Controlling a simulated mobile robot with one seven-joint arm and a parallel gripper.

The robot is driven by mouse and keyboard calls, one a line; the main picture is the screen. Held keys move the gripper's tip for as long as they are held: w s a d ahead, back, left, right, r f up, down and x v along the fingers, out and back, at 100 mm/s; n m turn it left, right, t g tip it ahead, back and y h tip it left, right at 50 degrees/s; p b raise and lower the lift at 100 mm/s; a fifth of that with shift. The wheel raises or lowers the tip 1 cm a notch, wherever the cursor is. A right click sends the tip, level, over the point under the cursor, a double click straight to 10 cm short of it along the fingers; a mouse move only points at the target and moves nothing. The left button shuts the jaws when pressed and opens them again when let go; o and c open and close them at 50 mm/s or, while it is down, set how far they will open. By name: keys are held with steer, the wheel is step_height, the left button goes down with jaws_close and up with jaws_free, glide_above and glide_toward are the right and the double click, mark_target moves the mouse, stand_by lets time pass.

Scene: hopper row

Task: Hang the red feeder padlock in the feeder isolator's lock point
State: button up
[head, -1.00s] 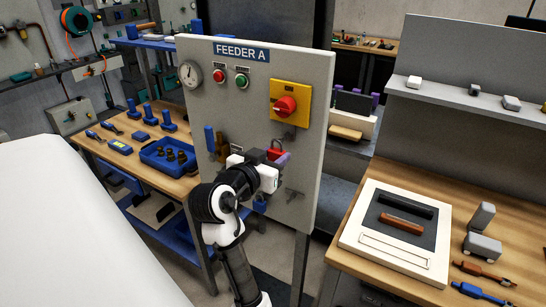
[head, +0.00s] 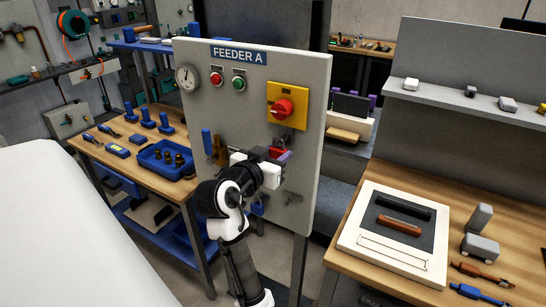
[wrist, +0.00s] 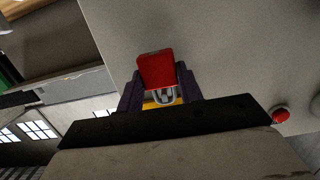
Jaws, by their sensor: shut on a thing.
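The red padlock (head: 279,152) is held in my gripper (head: 276,158) in front of the FEEDER A panel. In the wrist view, the padlock's red body (wrist: 156,70) sits between the two dark fingers (wrist: 160,88), with its metal shackle showing below it in the picture. The feeder isolator is a red rotary knob (head: 283,107) on a yellow plate (head: 276,118), above the held padlock and apart from it in the head view. The isolator's lock point cannot be made out. My wrist hides part of the panel's lower middle.
The grey panel (head: 300,165) also carries a gauge (head: 188,77), a red button (head: 216,78) and a green button (head: 239,83). Blue (head: 207,141) and brown (head: 219,152) items hang left of my gripper. Workbenches stand left (head: 95,146) and right (head: 338,262).

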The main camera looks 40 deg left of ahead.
steer(key=shift+w+a, duration=0.1)
steer(key=shift+w, duration=0.3)
steer(key=shift+f+b, duration=0.3)
steer(key=shift+f, duration=0.05)
stand_by(0.7)
steer(key=o, duration=1.1)
steer(key=b+v, duration=0.4)
steer(key=v, duration=1)
steer(key=shift+w, duration=0.1)
